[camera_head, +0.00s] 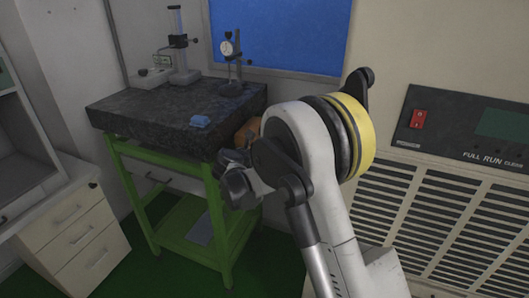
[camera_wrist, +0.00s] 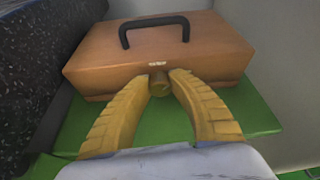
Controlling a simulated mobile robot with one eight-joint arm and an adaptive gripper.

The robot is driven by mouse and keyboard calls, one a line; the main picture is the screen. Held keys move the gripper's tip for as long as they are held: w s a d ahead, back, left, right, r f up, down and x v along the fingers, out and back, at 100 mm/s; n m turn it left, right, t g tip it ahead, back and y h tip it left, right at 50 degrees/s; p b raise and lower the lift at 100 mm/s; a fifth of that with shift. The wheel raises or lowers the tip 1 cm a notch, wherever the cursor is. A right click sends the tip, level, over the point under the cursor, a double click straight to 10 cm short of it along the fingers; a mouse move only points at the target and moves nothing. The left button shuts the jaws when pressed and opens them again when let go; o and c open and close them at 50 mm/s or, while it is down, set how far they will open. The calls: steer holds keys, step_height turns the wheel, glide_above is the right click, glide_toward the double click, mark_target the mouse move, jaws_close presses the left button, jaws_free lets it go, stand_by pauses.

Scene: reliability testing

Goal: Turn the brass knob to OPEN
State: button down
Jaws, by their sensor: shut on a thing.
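The brass knob (camera_wrist: 159,87) sits low on the front of an orange-brown case (camera_wrist: 105,62). A small pale marking is above the knob, too small to read. My gripper (camera_wrist: 160,79) has its two yellow ribbed fingers closed around the knob, one on each side. The knob's turn position cannot be made out. The case has a black handle (camera_wrist: 153,26) on top. In the head view only a strip of the case (camera_head: 249,131) shows behind my arm; the knob and fingertips are hidden there.
The case rests on a green surface (camera_wrist: 258,112). A beige cabinet with a red switch (camera_head: 418,118) is on the right, and white drawers (camera_head: 80,232) are on the left.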

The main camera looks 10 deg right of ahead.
steer(key=n+g+h+b, duration=0.1)
steer(key=n+h, duration=0.1)
steer(key=n, duration=0.1)
steer(key=shift+f+n, duration=0.1)
steer(key=shift+n, duration=0.3)
steer(key=shift+n+g+h+b, duration=0.4)
steer(key=shift+n+h+b, duration=0.15)
steer(key=shift+n+h, duration=0.85)
steer(key=shift+n, duration=0.3)
steer(key=c, duration=1.2)
jaws_free()
steer(key=shift+o, duration=0.2)
steer(key=v, duration=1.2)
steer(key=shift+r, duration=0.25)
